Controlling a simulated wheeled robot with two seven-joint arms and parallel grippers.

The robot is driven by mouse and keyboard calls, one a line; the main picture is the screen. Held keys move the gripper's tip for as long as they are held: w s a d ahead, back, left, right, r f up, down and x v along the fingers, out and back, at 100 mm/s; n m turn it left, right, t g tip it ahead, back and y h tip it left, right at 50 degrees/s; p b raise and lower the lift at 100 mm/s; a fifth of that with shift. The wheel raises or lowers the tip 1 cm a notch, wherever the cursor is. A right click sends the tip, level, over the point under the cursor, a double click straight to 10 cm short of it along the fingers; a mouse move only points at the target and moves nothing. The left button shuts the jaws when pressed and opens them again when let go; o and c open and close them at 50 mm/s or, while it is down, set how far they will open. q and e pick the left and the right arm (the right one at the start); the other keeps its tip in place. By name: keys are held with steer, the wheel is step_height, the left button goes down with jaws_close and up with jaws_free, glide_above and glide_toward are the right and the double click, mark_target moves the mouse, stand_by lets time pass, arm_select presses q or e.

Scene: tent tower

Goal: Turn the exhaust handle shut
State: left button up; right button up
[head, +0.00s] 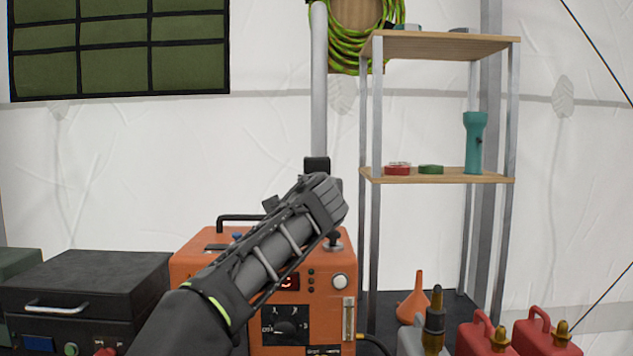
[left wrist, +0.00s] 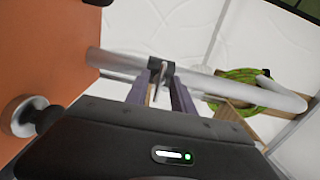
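The exhaust pipe (head: 319,80) rises behind the orange machine (head: 205,265). A black valve collar (head: 317,164) sits on the pipe, just above my left gripper (head: 325,195). In the left wrist view the pipe (left wrist: 225,86) crosses the picture, with the black collar (left wrist: 161,66) on it. A thin grey exhaust handle (left wrist: 156,84) projects from the collar toward my left gripper (left wrist: 160,94). The two fingers are apart, one on each side of the handle, with gaps visible. I cannot tell if either finger touches it. My right gripper is out of view.
A black box (head: 85,285) stands left of the machine. Red fuel cans (head: 540,335) and an orange funnel (head: 414,298) are low at the right. A knob (left wrist: 25,117) on the machine is close to my wrist.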

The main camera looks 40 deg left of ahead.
arm_select(q)
steer(key=b+v, duration=0.2)
steer(key=v, duration=0.5)
steer(key=shift+s+d, duration=0.25)
